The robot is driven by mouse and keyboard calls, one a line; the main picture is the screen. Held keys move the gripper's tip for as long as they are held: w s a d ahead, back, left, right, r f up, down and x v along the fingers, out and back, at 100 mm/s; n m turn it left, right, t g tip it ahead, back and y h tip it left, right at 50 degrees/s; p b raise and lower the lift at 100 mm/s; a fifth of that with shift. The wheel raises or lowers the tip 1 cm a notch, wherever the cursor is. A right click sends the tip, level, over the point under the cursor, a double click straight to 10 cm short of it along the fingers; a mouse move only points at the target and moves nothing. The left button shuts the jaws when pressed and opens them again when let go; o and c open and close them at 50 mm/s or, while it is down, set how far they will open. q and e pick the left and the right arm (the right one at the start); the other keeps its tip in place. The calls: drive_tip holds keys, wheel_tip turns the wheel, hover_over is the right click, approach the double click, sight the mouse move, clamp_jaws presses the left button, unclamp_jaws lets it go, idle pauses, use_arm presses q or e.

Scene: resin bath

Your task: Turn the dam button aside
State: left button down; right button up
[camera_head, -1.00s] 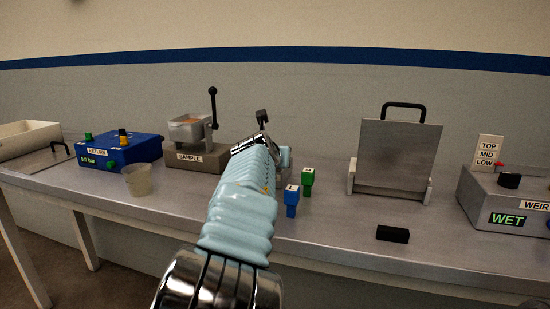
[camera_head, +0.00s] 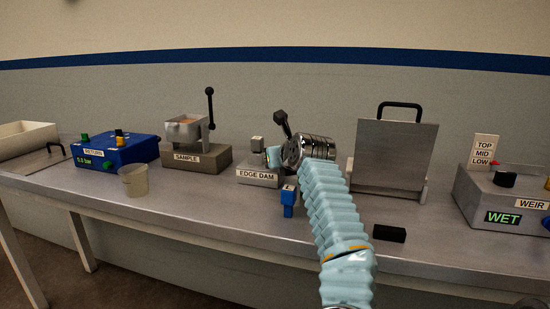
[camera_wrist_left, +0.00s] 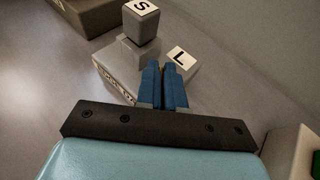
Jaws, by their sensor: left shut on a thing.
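The edge dam unit (camera_head: 258,175) is a low grey base with an EDGE DAM label, at the middle of the bench. A grey block (camera_head: 255,145) stands up on it; the wrist view shows this block with an S on top (camera_wrist_left: 142,18). A white face marked L (camera_wrist_left: 181,57) lies just beyond my fingers. My left gripper (camera_wrist_left: 163,72) has its blue fingers closed at the unit, between S and L. The dam button between the fingers is almost wholly hidden. In the head view my left gripper (camera_head: 266,164) reaches the unit from the right.
A blue block (camera_head: 288,203) stands just in front of the unit. The sample stand (camera_head: 198,160) and a cup (camera_head: 134,180) are to the left. An upright metal plate (camera_head: 393,152), a black block (camera_head: 389,233) and the weir box (camera_head: 510,200) are to the right.

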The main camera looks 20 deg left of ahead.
use_arm(q)
drive_tip(key=shift+f, duration=0.25)
drive_tip(key=c, duration=1.3)
unclamp_jaws()
drive_tip(key=shift+o, duration=0.2)
drive_tip(key=shift+r, duration=0.15)
drive_tip(key=shift+s+d+r, duration=0.1)
drive_tip(key=shift+s+d, duration=0.1)
drive_tip(key=v, duration=1.3)
drive_tip(key=shift+b, duration=0.35)
drive_tip(key=shift+s, duration=0.1)
drive_tip(key=shift+c, duration=0.2)
